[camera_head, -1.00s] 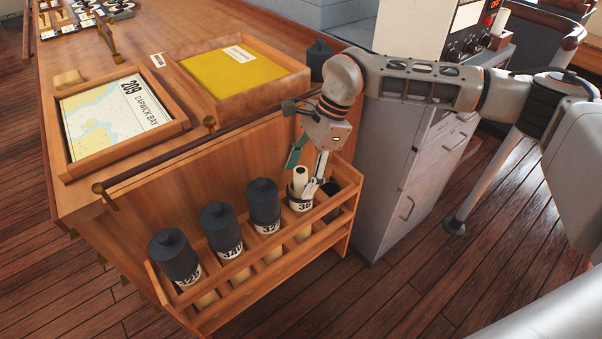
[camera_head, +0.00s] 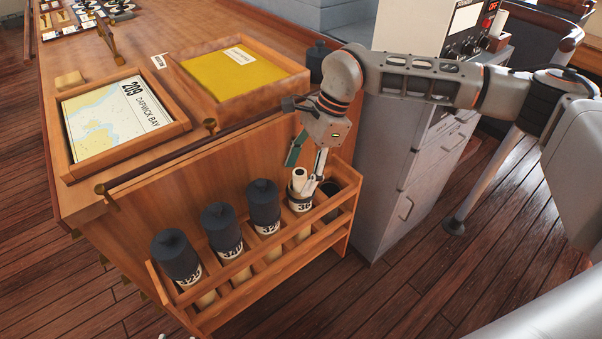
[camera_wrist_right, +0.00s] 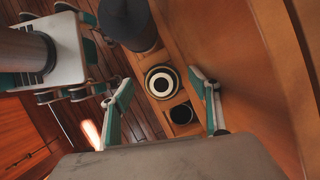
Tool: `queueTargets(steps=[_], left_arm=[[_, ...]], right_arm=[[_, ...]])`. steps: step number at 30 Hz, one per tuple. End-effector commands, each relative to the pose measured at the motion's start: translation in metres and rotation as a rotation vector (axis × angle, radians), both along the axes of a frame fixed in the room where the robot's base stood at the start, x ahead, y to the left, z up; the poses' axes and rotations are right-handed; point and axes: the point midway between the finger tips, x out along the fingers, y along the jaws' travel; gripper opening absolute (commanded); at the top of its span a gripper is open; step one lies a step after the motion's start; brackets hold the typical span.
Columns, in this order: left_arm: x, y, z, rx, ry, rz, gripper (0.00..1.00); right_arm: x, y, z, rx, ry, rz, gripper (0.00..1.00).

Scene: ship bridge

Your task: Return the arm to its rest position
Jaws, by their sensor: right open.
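My right gripper (camera_head: 301,176) is open and points down over the tube rack. Its teal-padded fingers also show in the right wrist view (camera_wrist_right: 160,88), spread to either side of an uncapped tube (camera_wrist_right: 163,83) with a white roll upright in it. This roll (camera_head: 299,176) stands out of the tube in the head view. The fingertips look apart from the roll. In the right wrist view, what looks like my left gripper (camera_wrist_right: 62,55) is at the upper left; its jaw opening is unclear.
The wooden rack (camera_head: 270,275) holds several dark-capped tubes (camera_head: 222,228) left of the uncapped one, and a dark open holder (camera_wrist_right: 181,114) beside it. The chart table (camera_head: 225,125) rises behind. A grey cabinet (camera_head: 395,190) stands close on the right.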

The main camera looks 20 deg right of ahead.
Motion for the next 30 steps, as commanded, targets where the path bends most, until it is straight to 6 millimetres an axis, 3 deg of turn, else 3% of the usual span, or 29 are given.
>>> queueTargets(steps=[30], left_arm=[[0.017, 0.001, 0.057, 0.005, -0.050, -0.001, 0.40]], right_arm=[[0.000, 0.000, 0.077, 0.000, -0.003, 0.001, 0.62]])
